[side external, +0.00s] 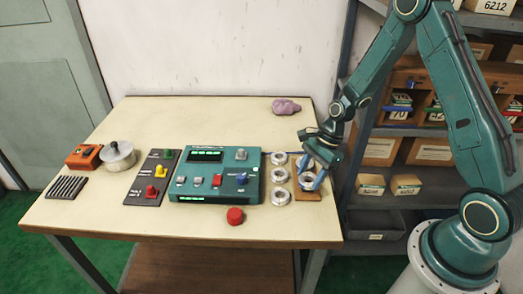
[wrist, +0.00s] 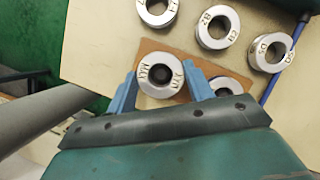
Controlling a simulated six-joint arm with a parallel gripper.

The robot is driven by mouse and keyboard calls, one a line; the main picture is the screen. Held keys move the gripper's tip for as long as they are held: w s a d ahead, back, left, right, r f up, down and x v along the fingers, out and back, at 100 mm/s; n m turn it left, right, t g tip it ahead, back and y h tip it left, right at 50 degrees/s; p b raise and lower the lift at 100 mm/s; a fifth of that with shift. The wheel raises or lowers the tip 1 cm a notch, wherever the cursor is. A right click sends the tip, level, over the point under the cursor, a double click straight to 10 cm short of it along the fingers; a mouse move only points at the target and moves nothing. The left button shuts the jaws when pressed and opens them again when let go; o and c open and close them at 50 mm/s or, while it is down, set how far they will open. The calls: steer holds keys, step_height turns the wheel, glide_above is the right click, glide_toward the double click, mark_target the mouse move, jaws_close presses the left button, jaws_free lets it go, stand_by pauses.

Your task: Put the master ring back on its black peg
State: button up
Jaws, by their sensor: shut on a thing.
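The master ring (wrist: 146,83), a silver ring with dark lettering starting "MA", sits between the two blue fingers of my gripper (wrist: 162,87) in the wrist view. My gripper is shut on it. The ring is over the brown board (wrist: 152,45); its hole looks dark, and I cannot tell whether the black peg is inside it. Another silver ring (wrist: 219,81) is beside it on the board, partly hidden by a finger and the gripper body. In the side view my gripper (side external: 311,181) is low over the board (side external: 306,197) at the table's right edge.
Three silver rings stand in a column left of the board, the middle one (side external: 280,176) among them. A teal control box (side external: 215,190), a red button (side external: 235,215) and a purple lump (side external: 286,106) are on the table (side external: 170,120). Shelves (side external: 410,150) stand to the right.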

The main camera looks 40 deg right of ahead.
steer(key=shift+f, duration=0.7)
stand_by(1.1)
steer(key=o, duration=1.2)
steer(key=shift+o, duration=0.2)
steer(key=shift+r, duration=0.1)
steer(key=shift+r, duration=3.65)
steer(key=shift+r, duration=0.1)
